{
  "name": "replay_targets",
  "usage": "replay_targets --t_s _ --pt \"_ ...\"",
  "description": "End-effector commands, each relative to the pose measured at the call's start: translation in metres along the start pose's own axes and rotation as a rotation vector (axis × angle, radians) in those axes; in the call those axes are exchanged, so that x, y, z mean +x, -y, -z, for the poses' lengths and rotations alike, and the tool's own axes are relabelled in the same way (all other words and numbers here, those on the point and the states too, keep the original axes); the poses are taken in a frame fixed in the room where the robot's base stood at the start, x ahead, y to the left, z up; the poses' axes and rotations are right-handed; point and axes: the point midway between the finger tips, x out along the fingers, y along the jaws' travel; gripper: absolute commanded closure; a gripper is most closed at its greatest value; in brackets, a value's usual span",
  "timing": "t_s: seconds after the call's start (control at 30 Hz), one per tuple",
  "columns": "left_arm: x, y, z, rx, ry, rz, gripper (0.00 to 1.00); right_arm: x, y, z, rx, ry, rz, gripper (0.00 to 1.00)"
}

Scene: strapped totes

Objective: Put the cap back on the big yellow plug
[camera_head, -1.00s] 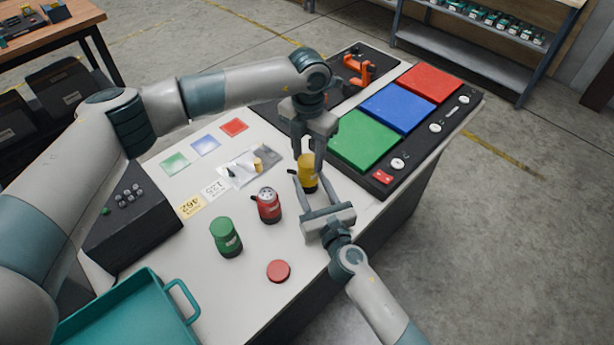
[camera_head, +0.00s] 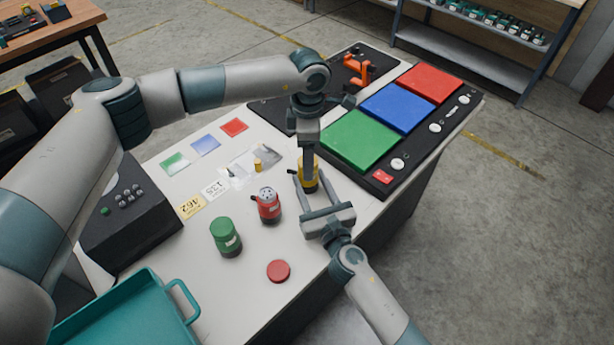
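The big yellow plug (camera_head: 310,184) is upright, with a yellow body and a dark lower end. My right gripper (camera_head: 307,174) reaches in from the front with one finger on each side of it and appears closed on its body. My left gripper (camera_head: 308,164) points straight down over the plug's top. Its fingers are seen edge-on, one behind the other, and hide most of the top. The yellow cap cannot be made out separately there, and the left grip's closure is hidden.
A red plug (camera_head: 267,206), green plug (camera_head: 226,238) and loose red cap (camera_head: 278,271) stand nearby on the table. A small yellow piece (camera_head: 258,164) is on a shiny sheet behind. Green (camera_head: 358,140), blue and red pads lie right; a teal tray (camera_head: 130,312) is front left.

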Motion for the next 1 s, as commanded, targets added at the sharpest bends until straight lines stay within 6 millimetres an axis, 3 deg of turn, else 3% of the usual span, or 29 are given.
replay_targets --t_s 0.37,1.0 --pt "-0.011 0.000 -0.001 0.000 0.001 -0.001 0.37 0.000 0.000 0.000 0.000 0.000 0.000 1.00" --pt "-0.107 -0.001 0.000 -0.001 0.000 -0.002 0.37 0.000 0.000 0.000 0.000 0.000 0.000 1.00"
